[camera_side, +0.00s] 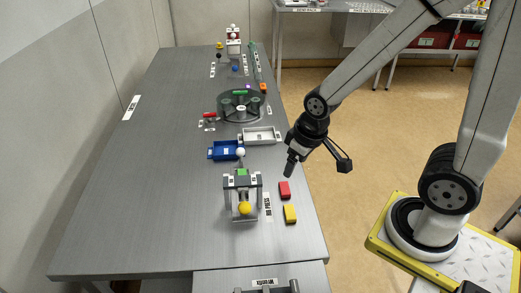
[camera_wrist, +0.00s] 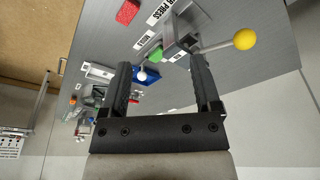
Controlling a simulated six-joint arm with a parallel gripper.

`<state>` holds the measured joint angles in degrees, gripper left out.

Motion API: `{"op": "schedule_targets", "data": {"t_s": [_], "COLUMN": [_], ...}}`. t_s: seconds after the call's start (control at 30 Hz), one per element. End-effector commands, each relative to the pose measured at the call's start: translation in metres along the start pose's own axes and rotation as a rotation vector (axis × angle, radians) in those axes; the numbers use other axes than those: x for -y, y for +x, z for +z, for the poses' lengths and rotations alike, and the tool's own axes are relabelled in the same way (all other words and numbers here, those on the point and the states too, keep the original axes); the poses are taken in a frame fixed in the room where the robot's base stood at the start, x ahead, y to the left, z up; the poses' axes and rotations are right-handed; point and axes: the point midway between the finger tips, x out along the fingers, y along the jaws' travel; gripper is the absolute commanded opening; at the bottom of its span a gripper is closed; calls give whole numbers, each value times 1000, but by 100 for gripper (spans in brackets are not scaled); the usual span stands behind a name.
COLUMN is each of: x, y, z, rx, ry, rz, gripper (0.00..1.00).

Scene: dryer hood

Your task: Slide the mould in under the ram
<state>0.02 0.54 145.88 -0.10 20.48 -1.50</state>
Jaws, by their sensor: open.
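The press (camera_side: 243,190) is a grey frame near the front of the table, with a yellow ball knob (camera_side: 245,208) on its front. A green piece (camera_side: 242,172) shows at its top; a white ball (camera_side: 240,152) is just behind. A red block (camera_side: 284,188) and a yellow block (camera_side: 290,213) lie right of the press; I cannot tell which piece is the mould. The ram is not clear. My gripper (camera_side: 289,172) is open and empty, above and beside the red block. In the wrist view, its fingers (camera_wrist: 161,66) stand apart, with the press (camera_wrist: 180,38) beyond them.
A blue tray (camera_side: 216,155) and a white tray (camera_side: 274,136) stand behind the press. Farther back is a dark round turntable (camera_side: 226,110) with pieces on it. The table's left front (camera_side: 140,210) is clear. A label (camera_side: 267,205) lies between the press and the blocks.

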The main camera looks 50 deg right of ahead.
Motion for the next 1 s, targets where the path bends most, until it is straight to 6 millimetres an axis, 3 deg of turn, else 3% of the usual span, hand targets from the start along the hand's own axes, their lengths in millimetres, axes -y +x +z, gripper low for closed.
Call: {"op": "schedule_targets", "data": {"t_s": [0.27, 1.0], "x": [-4, -29], "y": [6, 50], "z": [-30, -149], "rx": [32, 186], "ry": [-228, -1283], "rz": [4, -58], "gripper": [81, 81]}}
